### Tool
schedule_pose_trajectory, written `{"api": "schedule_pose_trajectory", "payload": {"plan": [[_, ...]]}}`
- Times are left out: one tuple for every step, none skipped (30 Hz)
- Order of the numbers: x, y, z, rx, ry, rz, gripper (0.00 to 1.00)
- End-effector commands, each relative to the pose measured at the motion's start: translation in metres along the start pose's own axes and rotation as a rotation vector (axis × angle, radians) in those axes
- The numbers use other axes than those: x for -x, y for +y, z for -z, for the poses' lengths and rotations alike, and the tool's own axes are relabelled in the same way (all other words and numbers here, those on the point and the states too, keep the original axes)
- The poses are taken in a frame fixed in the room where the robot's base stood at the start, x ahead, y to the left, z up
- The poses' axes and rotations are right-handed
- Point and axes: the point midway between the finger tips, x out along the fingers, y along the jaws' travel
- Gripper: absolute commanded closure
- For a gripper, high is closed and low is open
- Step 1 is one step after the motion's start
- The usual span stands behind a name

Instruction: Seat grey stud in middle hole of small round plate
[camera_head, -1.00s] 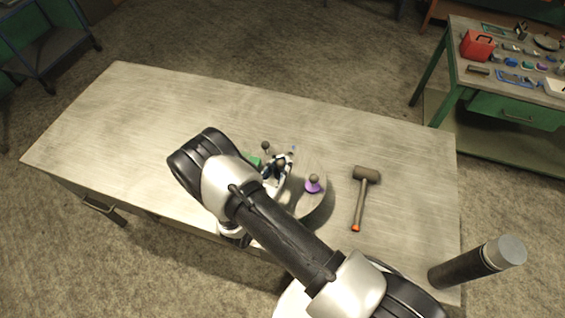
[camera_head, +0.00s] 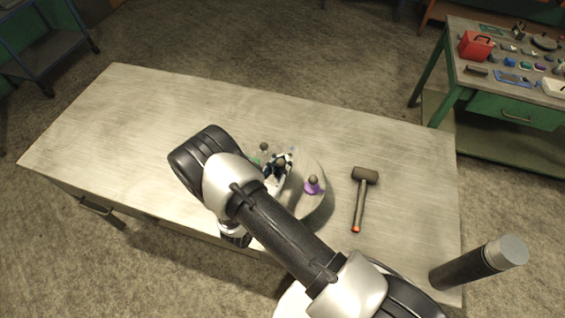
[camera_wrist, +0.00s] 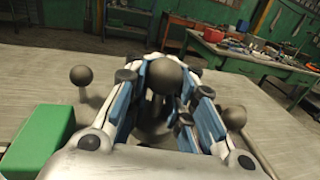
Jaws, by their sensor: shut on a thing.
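My gripper (camera_wrist: 165,112) is shut on the grey stud (camera_wrist: 167,77), whose round grey knob stands up between the blue-padded fingers. In the head view my gripper (camera_head: 278,168) is over the left part of the pale round plate (camera_head: 318,173). A purple stud (camera_head: 312,188) with a grey knob stands on the plate to the right of my gripper; a grey knob also shows at right in the wrist view (camera_wrist: 235,117). The plate's middle hole and the grey stud's lower end are hidden by my fingers, so I cannot tell whether they touch.
A ball-topped post (camera_wrist: 80,77) and a green block (camera_wrist: 40,140) are left of my gripper. A mallet (camera_head: 365,178) lies on the table (camera_head: 130,120) right of the plate. The table's left side is clear. A second, cluttered bench (camera_head: 455,85) stands at the back right.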

Motion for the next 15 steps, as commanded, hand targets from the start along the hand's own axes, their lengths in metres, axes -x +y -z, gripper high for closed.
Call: {"api": "schedule_pose_trajectory", "payload": {"plan": [[0.0, 0.0001, 0.0003, 0.0, -0.001, 0.0, 1.0], [0.0, 0.0001, 0.0002, 0.0, 0.0, 0.0, 1.0], [0.0, 0.0001, 0.0, 0.0, 0.0, 0.0, 1.0], [0.0, 0.0001, -0.0001, 0.0, 0.0, 0.0, 1.0], [0.0, 0.0001, -0.0002, 0.0, -0.001, 0.0, 1.0], [0.0, 0.0001, -0.0002, 0.0, -0.001, 0.0, 1.0], [0.0, 0.0001, -0.0002, 0.0, -0.001, 0.0, 1.0], [0.0, 0.0001, -0.0002, 0.0, -0.001, 0.0, 1.0], [0.0, 0.0001, 0.0, 0.0, -0.001, 0.0, 1.0], [0.0, 0.0001, 0.0004, 0.0, -0.001, 0.0, 1.0], [0.0, 0.0001, 0.0008, 0.0, -0.001, 0.0, 1.0], [0.0, 0.0001, 0.0016, 0.0, -0.001, 0.0, 1.0], [0.0, 0.0001, 0.0023, 0.0, -0.001, 0.0, 1.0], [0.0, 0.0001, 0.0032, 0.0, -0.001, 0.0, 1.0], [0.0, 0.0001, 0.0045, 0.0, -0.001, 0.0, 1.0]]}}
